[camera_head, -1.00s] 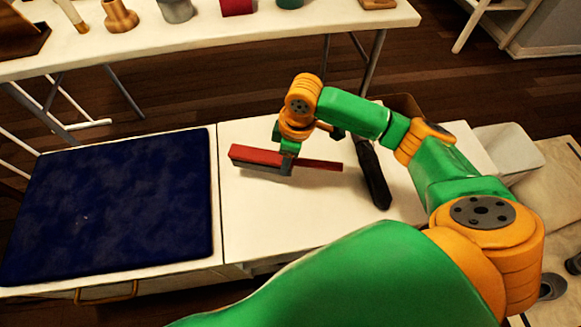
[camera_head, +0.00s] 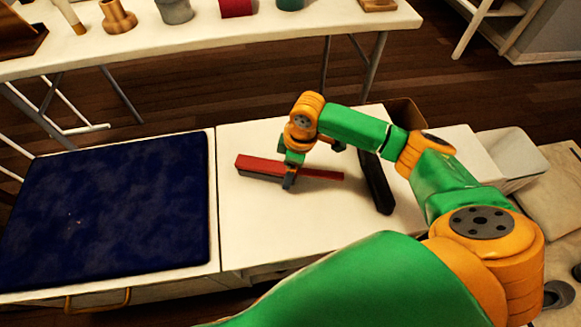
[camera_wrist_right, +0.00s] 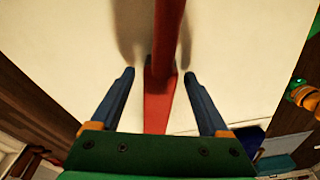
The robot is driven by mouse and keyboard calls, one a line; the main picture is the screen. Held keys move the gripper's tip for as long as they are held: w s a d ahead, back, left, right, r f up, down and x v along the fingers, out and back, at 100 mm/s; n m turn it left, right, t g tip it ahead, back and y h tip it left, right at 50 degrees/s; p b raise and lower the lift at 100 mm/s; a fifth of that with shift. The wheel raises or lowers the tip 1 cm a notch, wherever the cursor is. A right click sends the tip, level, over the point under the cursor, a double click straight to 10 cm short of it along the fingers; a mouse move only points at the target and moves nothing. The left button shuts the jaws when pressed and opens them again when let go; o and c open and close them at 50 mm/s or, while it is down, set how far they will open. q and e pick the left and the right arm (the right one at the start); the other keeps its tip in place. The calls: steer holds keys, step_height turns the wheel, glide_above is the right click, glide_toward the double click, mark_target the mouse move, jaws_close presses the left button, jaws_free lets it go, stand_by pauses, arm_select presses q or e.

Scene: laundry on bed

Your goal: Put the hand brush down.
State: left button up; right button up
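The red hand brush (camera_head: 258,167) lies lengthwise over the white top, its wider block to the left and its thin handle to the right. My right gripper (camera_head: 289,178) is at the middle of the brush, pointing down. In the right wrist view the red brush (camera_wrist_right: 160,95) runs between the two blue-grey fingers of my right gripper (camera_wrist_right: 158,75). The fingers are apart, with a visible gap on each side of the brush. The brush's underside is hidden, and a shadow falls beside it. My left gripper is not in view.
A long black object (camera_head: 376,182) lies right of the brush. A dark blue pad (camera_head: 110,205) fills the left side. The white top (camera_head: 300,225) in front of the brush is clear. A white table (camera_head: 220,38) with several small items stands behind.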

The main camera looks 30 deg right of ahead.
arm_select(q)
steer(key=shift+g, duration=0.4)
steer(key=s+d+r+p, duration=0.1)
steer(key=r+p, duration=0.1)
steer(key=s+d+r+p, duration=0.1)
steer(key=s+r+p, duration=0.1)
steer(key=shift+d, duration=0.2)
arm_select(e)
step_height(320, 180, up, 12)
steer(key=s+d, duration=0.1)
steer(key=shift+d, duration=0.2)
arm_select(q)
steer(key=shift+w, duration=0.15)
arm_select(e)
steer(key=shift+s, duration=0.1)
